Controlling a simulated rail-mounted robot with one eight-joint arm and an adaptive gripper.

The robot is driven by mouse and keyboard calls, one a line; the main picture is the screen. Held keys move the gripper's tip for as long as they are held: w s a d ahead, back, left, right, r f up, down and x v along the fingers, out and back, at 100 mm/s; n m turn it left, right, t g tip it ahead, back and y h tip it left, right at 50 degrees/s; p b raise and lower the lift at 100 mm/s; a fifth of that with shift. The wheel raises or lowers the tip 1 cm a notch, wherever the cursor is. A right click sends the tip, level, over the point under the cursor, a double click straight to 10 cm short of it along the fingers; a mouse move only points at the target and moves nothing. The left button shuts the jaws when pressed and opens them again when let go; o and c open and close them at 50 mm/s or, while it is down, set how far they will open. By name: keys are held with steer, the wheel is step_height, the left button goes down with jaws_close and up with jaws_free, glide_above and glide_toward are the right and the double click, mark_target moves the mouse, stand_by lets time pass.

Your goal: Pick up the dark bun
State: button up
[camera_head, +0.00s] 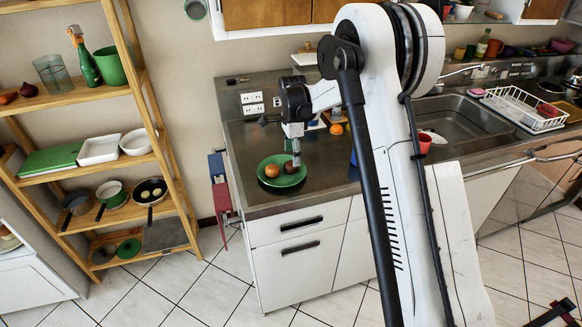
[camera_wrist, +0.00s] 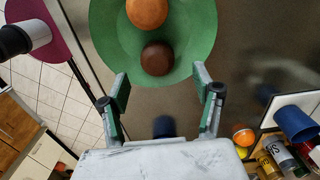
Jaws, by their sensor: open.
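The dark bun (camera_wrist: 157,58) sits in a green dish (camera_wrist: 104,38) together with a lighter orange-brown bun (camera_wrist: 147,12). In the head view the green dish (camera_head: 283,184) stands on the counter near its front left edge. The dark bun (camera_head: 290,169) is partly covered by my gripper there, and the lighter bun (camera_head: 271,170) is left of it. My gripper (camera_wrist: 161,78) is open and empty in the wrist view. Its fingers point toward the dish, one on each side of the dark bun's line. In the head view my gripper (camera_head: 296,158) is over the dish's right part.
An orange fruit (camera_head: 336,129) lies behind, near my arm. A red cup (camera_head: 424,142) stands by the sink (camera_head: 462,125). A blue cup (camera_wrist: 296,122) and several bottles (camera_wrist: 290,158) show at the wrist view's lower right. A wooden shelf (camera_head: 150,100) stands left of the counter.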

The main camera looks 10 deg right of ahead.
mark_target(291, 163)
steer(key=shift+s+a+f+p, duration=0.15)
steer(key=shift+f+p, duration=0.1)
steer(key=shift+f, duration=0.9)
steer(key=shift+a+f+p, duration=0.15)
steer(key=shift+f+p, duration=0.1)
steer(key=shift+f, duration=0.9)
steer(key=c, duration=1.2)
